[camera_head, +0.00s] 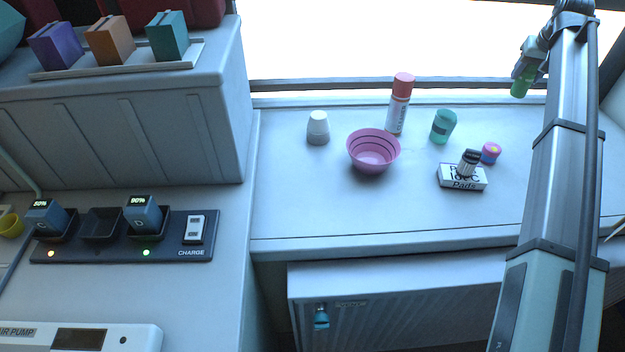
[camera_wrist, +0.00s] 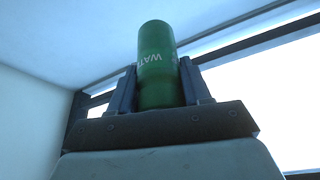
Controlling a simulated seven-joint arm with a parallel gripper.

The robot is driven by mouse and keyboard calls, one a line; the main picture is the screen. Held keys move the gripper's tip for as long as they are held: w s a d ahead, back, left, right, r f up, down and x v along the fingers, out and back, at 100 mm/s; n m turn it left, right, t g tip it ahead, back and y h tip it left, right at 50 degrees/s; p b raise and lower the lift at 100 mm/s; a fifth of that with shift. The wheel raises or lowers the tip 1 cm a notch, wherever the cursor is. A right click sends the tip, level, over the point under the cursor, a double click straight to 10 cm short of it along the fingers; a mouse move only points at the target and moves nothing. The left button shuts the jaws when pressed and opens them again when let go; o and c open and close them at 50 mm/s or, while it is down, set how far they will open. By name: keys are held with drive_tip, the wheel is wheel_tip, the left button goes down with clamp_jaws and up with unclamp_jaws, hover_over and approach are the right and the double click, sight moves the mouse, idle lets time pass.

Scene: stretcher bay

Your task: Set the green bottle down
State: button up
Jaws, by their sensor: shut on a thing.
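The green bottle (camera_wrist: 157,62) is between the two fingers of my gripper (camera_wrist: 158,88) in the wrist view, with part of a white label, "WAT", showing. My gripper is shut on it. In the head view, my gripper (camera_head: 525,76) is at the upper right, raised above the back of the counter near the window. The green bottle (camera_head: 520,88) shows there as a small green shape at the fingers, apart from the counter (camera_head: 330,215). Its far end is hidden by the gripper.
The counter's front and left are clear.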

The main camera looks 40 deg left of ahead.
drive_tip(key=r, duration=0.4)
drive_tip(key=shift+s+a, duration=0.35)
drive_tip(key=shift+a, duration=0.05)
drive_tip(key=s+a+n+y, duration=0.1)
drive_tip(key=s+a+n, duration=0.2)
drive_tip(key=s+a, duration=1)
drive_tip(key=s+a+n+g, duration=0.1)
drive_tip(key=s+a+n, duration=0.2)
drive_tip(key=s+a, duration=1.1)
drive_tip(key=s, duration=0.6)
drive_tip(key=shift+s+a+r+g+y, duration=0.15)
drive_tip(key=shift+g+y, duration=0.15)
drive_tip(key=shift+y, duration=0.1)
drive_tip(key=s+a+n, duration=0.1)
drive_tip(key=s+a, duration=0.1)
drive_tip(key=s, duration=0.4)
drive_tip(key=s+a+n, duration=0.1)
drive_tip(key=s+a, duration=0.1)
drive_tip(key=s, duration=0.5)
drive_tip(key=s+a+n+g, duration=0.1)
drive_tip(key=s, duration=0.5)
drive_tip(key=shift+s+a+f+y, duration=0.25)
drive_tip(key=shift+s+a+y, duration=0.05)
drive_tip(key=shift+a, duration=0.1)
drive_tip(key=shift+s+f, duration=0.15)
drive_tip(key=shift+f, duration=10.35)
drive_tip(key=o, duration=1.2)
drive_tip(key=shift+f, duration=0.15)
drive_tip(key=shift+c, duration=0.2)
